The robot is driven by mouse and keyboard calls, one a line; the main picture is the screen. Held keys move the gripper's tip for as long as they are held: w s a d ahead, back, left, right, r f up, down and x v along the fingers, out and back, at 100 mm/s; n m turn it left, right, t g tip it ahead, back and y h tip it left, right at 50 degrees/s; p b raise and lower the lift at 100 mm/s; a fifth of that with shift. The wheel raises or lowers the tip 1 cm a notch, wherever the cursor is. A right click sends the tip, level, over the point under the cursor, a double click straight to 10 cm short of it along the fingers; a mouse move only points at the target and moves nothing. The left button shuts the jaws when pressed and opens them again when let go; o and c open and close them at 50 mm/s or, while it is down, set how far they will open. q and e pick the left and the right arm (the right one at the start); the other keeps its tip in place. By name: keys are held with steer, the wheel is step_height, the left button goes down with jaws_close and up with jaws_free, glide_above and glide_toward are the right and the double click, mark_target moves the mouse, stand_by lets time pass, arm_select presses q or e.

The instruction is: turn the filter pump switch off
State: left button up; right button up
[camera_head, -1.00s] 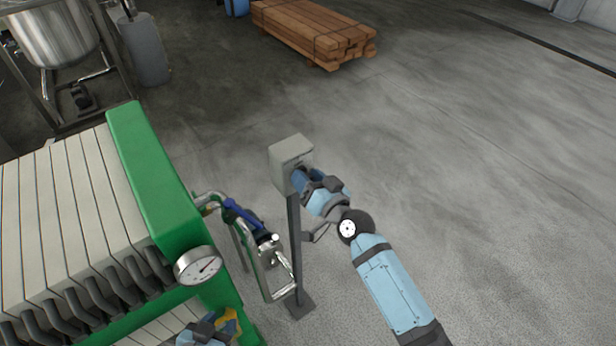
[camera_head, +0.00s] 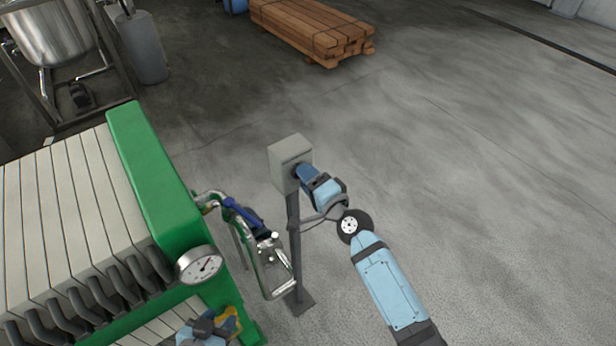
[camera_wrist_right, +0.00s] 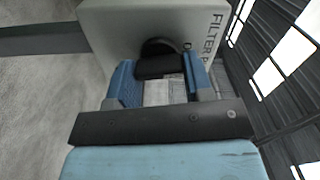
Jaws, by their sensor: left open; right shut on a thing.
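The filter pump switch box (camera_head: 290,160) is a grey box on a dark post. In the right wrist view its face (camera_wrist_right: 110,22) carries partly hidden "FILTER" lettering. A black round knob (camera_wrist_right: 160,62) sits on that face. My right gripper (camera_head: 302,172) reaches the box's front from the right. In the right wrist view its blue fingers (camera_wrist_right: 160,82) stand on both sides of the knob and are shut on it. The knob's pointer position is hard to tell. My left gripper (camera_head: 212,326) is low at the bottom edge, in front of the green press; its fingertips are unclear.
The green filter press (camera_head: 150,170) with pale plates and a round gauge (camera_head: 199,265) stands at left. Bent metal piping with a blue handle (camera_head: 243,213) lies between press and post. Stacked timber (camera_head: 315,30) lies behind. Floor at right is clear.

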steer(key=shift+m, duration=0.9)
steer(key=o, duration=0.9)
steer(key=b+v, duration=0.1)
steer(key=v, duration=1.2)
steer(key=shift+s+d, duration=0.3)
